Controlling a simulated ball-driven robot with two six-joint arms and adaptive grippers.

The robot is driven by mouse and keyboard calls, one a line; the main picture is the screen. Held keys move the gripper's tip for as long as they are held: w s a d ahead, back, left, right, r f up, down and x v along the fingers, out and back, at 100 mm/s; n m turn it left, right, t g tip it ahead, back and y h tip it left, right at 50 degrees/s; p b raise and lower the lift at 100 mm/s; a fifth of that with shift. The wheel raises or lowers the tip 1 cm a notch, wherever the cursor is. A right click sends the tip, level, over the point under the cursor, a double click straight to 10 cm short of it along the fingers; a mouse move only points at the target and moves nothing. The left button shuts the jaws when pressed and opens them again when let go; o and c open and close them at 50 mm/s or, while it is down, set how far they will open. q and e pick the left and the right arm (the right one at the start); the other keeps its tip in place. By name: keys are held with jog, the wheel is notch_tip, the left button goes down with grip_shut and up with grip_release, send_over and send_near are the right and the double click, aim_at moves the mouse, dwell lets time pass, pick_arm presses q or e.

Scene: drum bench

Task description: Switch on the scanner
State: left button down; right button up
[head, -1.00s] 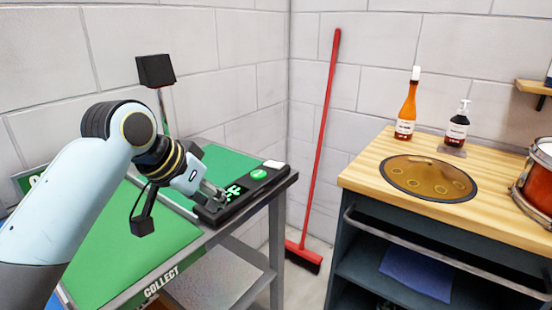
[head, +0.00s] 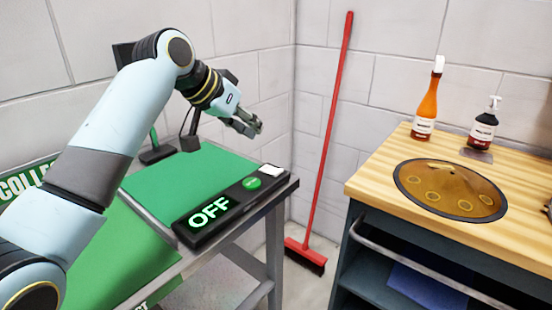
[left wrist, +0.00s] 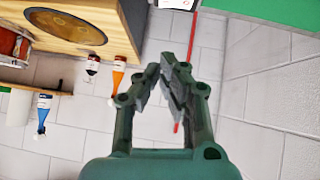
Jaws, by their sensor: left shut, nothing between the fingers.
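A long black control panel (head: 225,213) lies along the edge of the green-topped bench. Its display (head: 209,212) reads OFF in glowing green letters. My right gripper is not in view.
A red broom (head: 328,130) leans in the corner beside the bench. A wooden-topped cabinet (head: 385,165) at the right holds a bronze pan drum (head: 450,188), an orange bottle (head: 427,103) and a dark pump bottle (head: 484,128). The air over the panel is free.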

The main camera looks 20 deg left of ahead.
aim_at(276, 172)
pick_arm(q)
jog(key=x, duration=0.8)
jog(key=shift+w+d+f, duration=0.2)
jog(key=shift+w+f, duration=0.05)
notch_tip(276, 172, down, 3)
jog(key=shift+d+r, duration=0.15)
jog(key=shift+r, duration=0.1)
jog(key=shift+s+f, duration=0.1)
jog(key=shift+f, duration=0.65)
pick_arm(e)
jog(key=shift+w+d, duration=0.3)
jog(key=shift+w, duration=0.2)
pick_arm(q)
jog(key=shift+d+f, duration=0.1)
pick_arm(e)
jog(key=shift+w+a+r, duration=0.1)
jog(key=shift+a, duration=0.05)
pick_arm(q)
jog(key=shift+f, duration=0.2)
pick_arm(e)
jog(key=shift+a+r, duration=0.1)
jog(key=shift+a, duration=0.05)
pick_arm(q)
jog(key=shift+r, duration=0.1)
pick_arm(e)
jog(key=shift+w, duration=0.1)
